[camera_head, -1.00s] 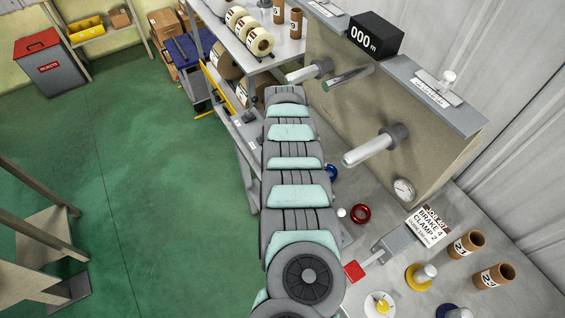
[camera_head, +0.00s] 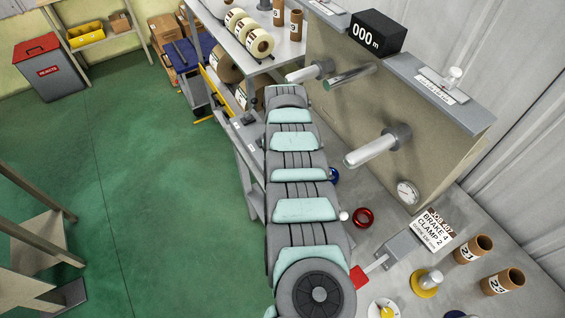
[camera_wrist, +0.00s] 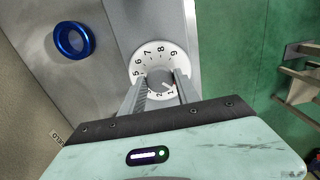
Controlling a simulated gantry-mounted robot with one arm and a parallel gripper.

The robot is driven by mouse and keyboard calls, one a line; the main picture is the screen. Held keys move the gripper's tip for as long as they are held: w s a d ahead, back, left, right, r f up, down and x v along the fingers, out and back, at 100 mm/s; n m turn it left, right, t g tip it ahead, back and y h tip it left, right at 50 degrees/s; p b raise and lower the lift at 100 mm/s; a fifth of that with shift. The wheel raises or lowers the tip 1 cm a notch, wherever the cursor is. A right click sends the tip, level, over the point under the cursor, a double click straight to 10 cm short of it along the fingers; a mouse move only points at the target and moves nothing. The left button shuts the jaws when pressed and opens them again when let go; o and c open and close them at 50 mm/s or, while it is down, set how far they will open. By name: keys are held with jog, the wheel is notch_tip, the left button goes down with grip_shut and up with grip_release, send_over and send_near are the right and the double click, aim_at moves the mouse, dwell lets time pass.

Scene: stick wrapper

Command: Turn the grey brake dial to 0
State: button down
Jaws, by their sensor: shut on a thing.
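The grey brake dial (camera_wrist: 157,79) sits in the middle of a white number ring (camera_wrist: 150,52) in the wrist view. The ring's 5 to 9 show on the far side, and 1 and 2 on the near side. A pale mark on the dial lies near the 1. The 0 cannot be made out; the right finger covers part of the ring. My gripper (camera_wrist: 163,82) is shut on the dial, one finger on each side. In the head view my arm hides the dial and gripper.
A blue ring (camera_wrist: 73,40) lies left of the dial in the wrist view. In the head view, spindles (camera_head: 372,151) stick out of the machine panel. A job card (camera_head: 433,228) reads brake 4, clamp 2. A red ring (camera_head: 363,218) and numbered cores (camera_head: 473,249) are on the bench.

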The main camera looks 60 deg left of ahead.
jog(key=c, duration=0.9)
grip_release()
jog(key=shift+r, duration=0.1)
notch_tip(320, 180, up, 11)
jog(key=shift+f, duration=0.2)
